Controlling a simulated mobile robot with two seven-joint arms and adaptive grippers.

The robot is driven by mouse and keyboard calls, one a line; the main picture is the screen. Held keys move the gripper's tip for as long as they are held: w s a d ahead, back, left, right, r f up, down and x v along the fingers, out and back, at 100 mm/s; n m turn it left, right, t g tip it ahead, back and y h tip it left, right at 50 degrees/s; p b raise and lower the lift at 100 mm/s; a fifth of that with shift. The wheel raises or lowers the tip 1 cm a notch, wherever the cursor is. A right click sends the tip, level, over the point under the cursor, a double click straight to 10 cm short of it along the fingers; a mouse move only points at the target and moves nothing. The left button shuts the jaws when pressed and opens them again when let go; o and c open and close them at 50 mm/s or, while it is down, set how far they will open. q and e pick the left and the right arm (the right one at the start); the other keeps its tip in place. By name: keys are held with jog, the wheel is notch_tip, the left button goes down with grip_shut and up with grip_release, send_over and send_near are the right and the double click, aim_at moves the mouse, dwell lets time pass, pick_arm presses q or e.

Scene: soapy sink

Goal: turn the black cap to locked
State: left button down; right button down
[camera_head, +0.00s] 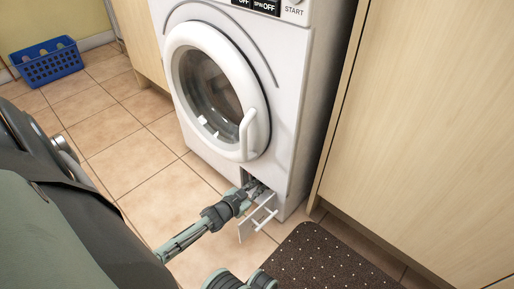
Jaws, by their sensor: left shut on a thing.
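The white washing machine (285,150) stands in the middle of the view with its round door (214,92) shut. Low on its front is a small opening (248,177), and its small white flap (257,218) hangs open below. My left gripper (258,189) reaches into this opening from the lower left. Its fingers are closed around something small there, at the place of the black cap. The cap is mostly hidden by the fingers and the shade, so I cannot read its turn or any lock mark. My right gripper does not show.
A dark dotted mat (325,262) lies on the tiled floor in front of the machine. A pale wooden cabinet (425,120) stands close on the right. A blue basket (48,63) sits at the far left. The tiles (140,165) left of the machine are clear.

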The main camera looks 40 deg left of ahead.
pick_arm(q)
jog(key=shift+d+m+y, duration=0.1)
jog(key=shift+m+y, duration=0.2)
jog(key=shift+m, duration=0.2)
jog(key=c, duration=1.6)
grip_release()
jog(key=shift+o, duration=0.2)
jog(key=v, duration=1.2)
jog(key=shift+o, duration=0.5)
jog(key=shift+f, duration=0.1)
